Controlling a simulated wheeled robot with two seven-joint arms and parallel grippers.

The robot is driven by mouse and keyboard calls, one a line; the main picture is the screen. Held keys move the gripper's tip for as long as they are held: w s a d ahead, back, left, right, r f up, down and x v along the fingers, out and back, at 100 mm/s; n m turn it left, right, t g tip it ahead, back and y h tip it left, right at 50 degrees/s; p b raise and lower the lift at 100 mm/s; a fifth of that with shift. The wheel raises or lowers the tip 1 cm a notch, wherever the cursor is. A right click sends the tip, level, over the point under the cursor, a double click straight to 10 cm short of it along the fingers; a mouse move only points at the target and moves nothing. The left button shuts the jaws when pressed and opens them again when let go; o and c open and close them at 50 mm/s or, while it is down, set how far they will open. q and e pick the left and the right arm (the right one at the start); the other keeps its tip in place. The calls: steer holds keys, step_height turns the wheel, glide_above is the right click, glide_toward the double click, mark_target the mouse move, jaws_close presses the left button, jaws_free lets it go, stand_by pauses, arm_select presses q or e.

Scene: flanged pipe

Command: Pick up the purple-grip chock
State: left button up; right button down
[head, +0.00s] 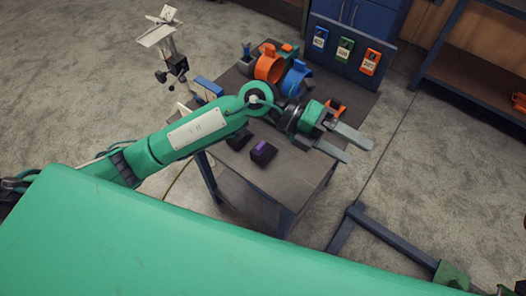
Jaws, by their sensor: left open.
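The purple-grip chock (263,152) is a small dark block with a purple top. It rests on the dark table (285,185) near its front edge. My left gripper (358,146) is open and empty, with its two grey fingers pointing right, above the table's right side. It is to the right of the purple-grip chock and apart from it. My left arm passes behind the chock in the picture and covers part of the table. My right gripper is not in view.
Another dark block (238,139) sits just left of the chock. Orange (268,68) and blue (297,78) ring-shaped parts stand at the table's back. A panel with blue, green and orange tags (345,48) rises behind. A stand (170,60) is at upper left.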

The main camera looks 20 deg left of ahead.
arm_select(q)
steer(key=w+a+f+m+y, duration=0.1)
steer(key=w+a+f+y, duration=0.1)
steer(key=a+f+y, duration=0.35)
steer(key=n+t+y, duration=0.1)
steer(key=t+y, duration=0.2)
steer(key=y, duration=0.7)
glide_above(263, 142)
step_height(263, 142, down, 4)
step_height(263, 142, down, 8)
steer(key=shift+w+r+p, duration=0.1)
steer(key=shift+r+p, duration=0.05)
steer(key=shift+p, duration=0.75)
steer(key=shift+f+p, duration=0.35)
steer(key=shift+f, duration=0.15)
steer(key=f, duration=0.1)
steer(key=f+p, duration=0.1)
steer(key=f, duration=0.1)
steer(key=shift+s+f+p, duration=0.2)
steer(key=shift+f+p, duration=0.05)
steer(key=shift+p, duration=0.05)
steer(key=shift+f, duration=0.55)
steer(key=c, duration=1.1)
steer(key=shift+c, duration=0.4)
steer(key=shift+w+r, duration=0.1)
steer(key=shift+r, duration=0.1)
